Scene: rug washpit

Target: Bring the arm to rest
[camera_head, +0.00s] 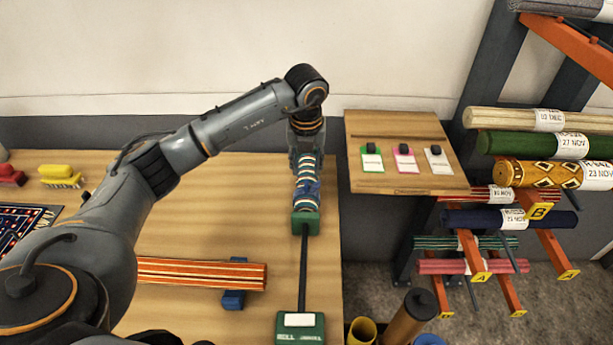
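My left arm reaches in from the left and bends down at the wrist. My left gripper (306,157) points down over the far end of a small blue, white and red striped roll (307,188). Its fingers are mostly hidden by the wrist, so I cannot tell whether they touch the roll or are open. The roll lies along a dark bar near the table's right edge, by a green block (305,224). A second green block (300,328) with a white label stands at the near end of the bar. My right gripper is not in view.
An orange striped roll (200,273) lies on the wooden table (180,225) by a blue support (234,298). Brushes (60,174) lie at the left. A wooden board (405,130) holds three tags. A rack of labelled rolls (545,145) stands right. Upright tubes (405,318) stand below.

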